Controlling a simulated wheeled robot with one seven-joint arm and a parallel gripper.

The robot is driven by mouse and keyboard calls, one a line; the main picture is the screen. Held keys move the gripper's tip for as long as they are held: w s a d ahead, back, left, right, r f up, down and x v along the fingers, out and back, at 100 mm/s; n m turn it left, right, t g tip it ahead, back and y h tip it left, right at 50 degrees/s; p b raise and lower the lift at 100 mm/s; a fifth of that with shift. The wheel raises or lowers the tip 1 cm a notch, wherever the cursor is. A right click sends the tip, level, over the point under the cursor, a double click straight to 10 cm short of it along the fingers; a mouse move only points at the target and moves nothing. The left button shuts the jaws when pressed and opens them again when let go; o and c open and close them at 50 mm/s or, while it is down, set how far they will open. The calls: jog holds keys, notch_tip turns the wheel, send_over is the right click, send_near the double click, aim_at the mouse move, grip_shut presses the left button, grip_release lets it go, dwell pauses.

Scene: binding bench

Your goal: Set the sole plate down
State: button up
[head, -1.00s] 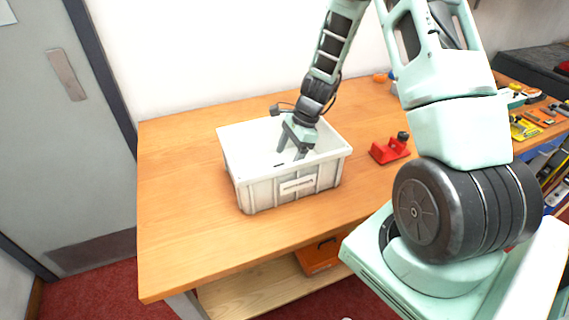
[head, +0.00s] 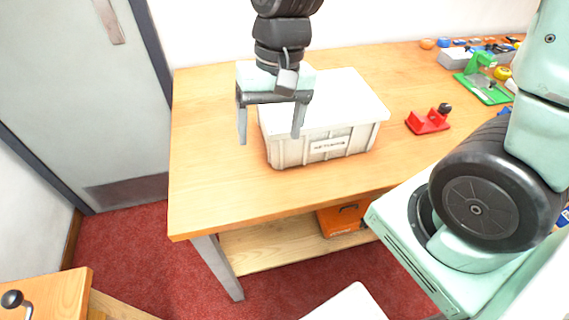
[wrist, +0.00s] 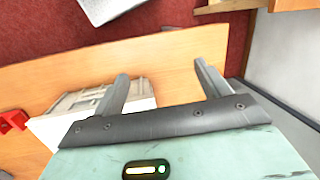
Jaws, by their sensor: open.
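My gripper (head: 270,138) is open, pointing down in front of the white bin's left part in the head view. Its two fingers are spread with nothing between them. It also shows empty in the wrist view (wrist: 161,72). The white bin (head: 325,148) stands on the wooden bench with a label on its front; in the wrist view the bin (wrist: 60,118) is partly hidden behind the left finger. I cannot make out a sole plate in either view, and what is inside the bin does not show.
A red fixture (head: 428,123) with a dark knob stands right of the bin. A green tool (head: 484,86) and small items lie farther right on the bench (head: 215,190). The bench's left and front area is clear. An orange box (head: 340,220) sits on the lower shelf.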

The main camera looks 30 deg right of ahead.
jog(key=s+a+r+n+h, duration=0.1)
jog(key=s+a+n, duration=0.3)
jog(key=s+n, duration=0.6)
jog(key=shift+s+r+t+h, duration=0.3)
jog(key=shift+s+r+t, duration=0.05)
jog(key=shift+s+t, duration=0.05)
